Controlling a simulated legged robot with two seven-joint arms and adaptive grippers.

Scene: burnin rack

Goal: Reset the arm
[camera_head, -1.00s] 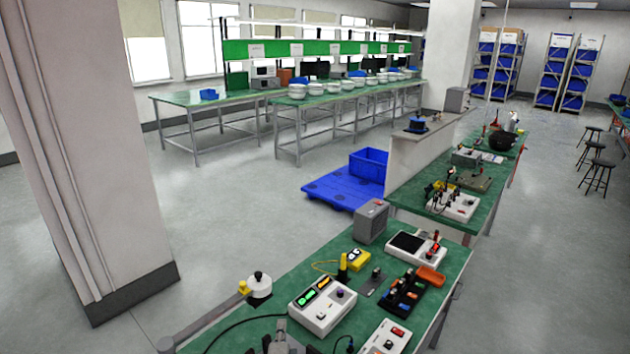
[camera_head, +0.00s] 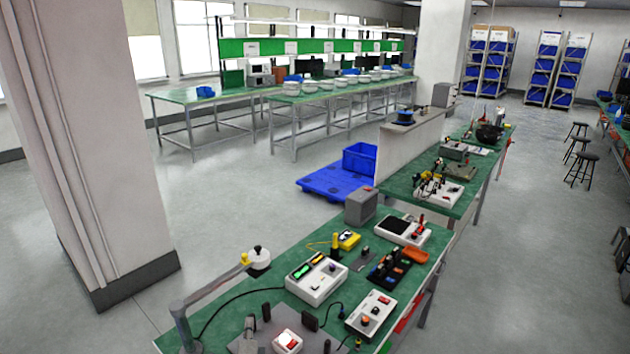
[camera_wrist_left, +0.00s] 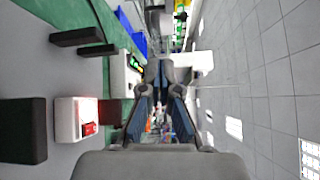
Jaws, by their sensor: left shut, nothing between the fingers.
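My left gripper (camera_wrist_left: 163,75) shows in the left wrist view, its two dark, jointed fingers reaching away from the camera. It is shut and empty. In that view the picture is turned sideways, and a white box with a red button (camera_wrist_left: 68,119) lies to the left of the fingers, apart from them. In the head view the same kind of white box (camera_head: 287,342) stands at the bottom of the near green bench (camera_head: 228,308). I cannot make out my left gripper clearly in the head view. My right gripper is not in view.
The near bench holds a white tester (camera_head: 316,278), a grey box (camera_head: 361,206), a dark tool tray (camera_head: 388,270) and a white control box (camera_head: 371,314). Dark upright blocks (camera_wrist_left: 75,37) stand near the red-button box. A pillar (camera_head: 85,140) rises at left. Floor beyond is open.

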